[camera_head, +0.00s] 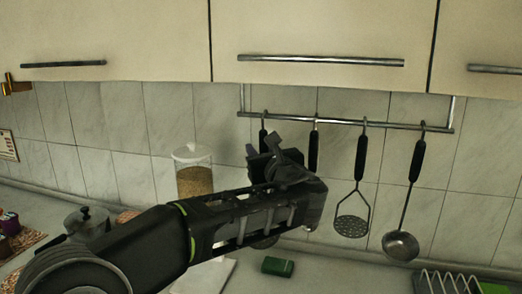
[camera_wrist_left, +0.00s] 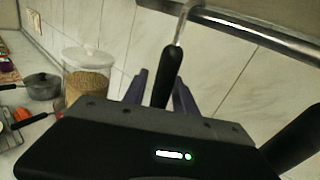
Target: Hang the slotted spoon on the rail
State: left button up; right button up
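The rail (camera_head: 345,122) runs under the wall cabinets, and several utensils hang from it. My left gripper (camera_head: 262,147) is raised just below its left end. In the left wrist view, the gripper's fingers (camera_wrist_left: 160,88) stand apart on either side of a black handle (camera_wrist_left: 168,75), with a gap beside it. The handle's metal hook reaches up to the rail (camera_wrist_left: 250,32). A second black handle (camera_head: 314,148) hangs just to the right. My arm hides most of the lower parts of both utensils, so I cannot tell which is the slotted spoon. My right gripper is out of view.
A masher (camera_head: 351,222) and a ladle (camera_head: 401,245) hang further right. A glass jar (camera_head: 194,180) stands against the tiles. A green block (camera_head: 278,266) lies on the counter, with a wire rack (camera_head: 445,282) at right. A pot (camera_head: 86,222) stands at left.

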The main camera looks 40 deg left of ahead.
pick_arm(q)
jog(key=shift+o, duration=0.5)
jog(key=shift+s+d, duration=0.1)
jog(key=shift+d, duration=0.05)
jog(key=b+v, duration=0.2)
jog(key=v, duration=0.5)
jog(key=shift+s+d, duration=0.15)
jog(key=shift+s, duration=0.05)
